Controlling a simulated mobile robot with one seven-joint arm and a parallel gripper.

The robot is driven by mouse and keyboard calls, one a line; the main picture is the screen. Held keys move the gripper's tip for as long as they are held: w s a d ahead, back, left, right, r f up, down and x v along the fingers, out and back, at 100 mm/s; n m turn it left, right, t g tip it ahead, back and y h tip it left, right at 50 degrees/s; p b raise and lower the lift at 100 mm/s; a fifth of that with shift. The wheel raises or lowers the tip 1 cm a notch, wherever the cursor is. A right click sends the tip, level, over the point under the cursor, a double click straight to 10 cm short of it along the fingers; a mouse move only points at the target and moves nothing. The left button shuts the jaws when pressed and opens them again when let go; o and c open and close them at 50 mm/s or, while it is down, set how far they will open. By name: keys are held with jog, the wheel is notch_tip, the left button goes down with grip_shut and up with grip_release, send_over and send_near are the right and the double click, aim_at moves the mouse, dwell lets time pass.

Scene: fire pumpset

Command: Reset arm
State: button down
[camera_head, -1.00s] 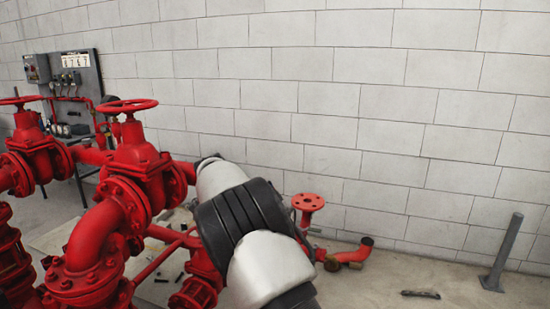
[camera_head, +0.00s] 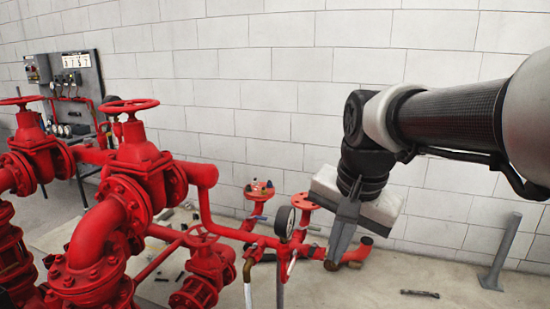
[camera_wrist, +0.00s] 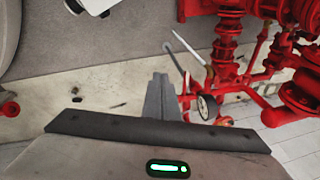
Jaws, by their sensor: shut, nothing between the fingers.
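My gripper (camera_head: 338,254) hangs below my wrist in the head view, right of the red pipework, with its fingers pointing down. The fingers are together and hold nothing. In the head view it covers part of the low red pipe (camera_head: 356,253) behind it. In the wrist view the grey fingers (camera_wrist: 158,82) also show closed, in front of the floor and to the left of the gauge (camera_wrist: 207,106). My arm reaches in from the right edge of the head view.
Red valves with handwheels (camera_head: 128,106) and thick pipes fill the left. A round gauge (camera_head: 284,222) stands close left of my gripper. A grey post (camera_head: 500,252) stands at the right. A control panel (camera_head: 72,82) is at the back left. The floor at lower right is mostly clear.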

jog(key=s+d+f+n+t, duration=0.25)
jog(key=s+n, duration=0.45)
jog(key=s, duration=0.4)
notch_tip(320, 180, up, 12)
jog(key=p, duration=1.3)
jog(key=shift+s+d+r+h, duration=0.15)
jog(key=shift+d+r+h, duration=0.1)
jog(key=shift+h, duration=0.15)
jog(key=shift+a, duration=0.1)
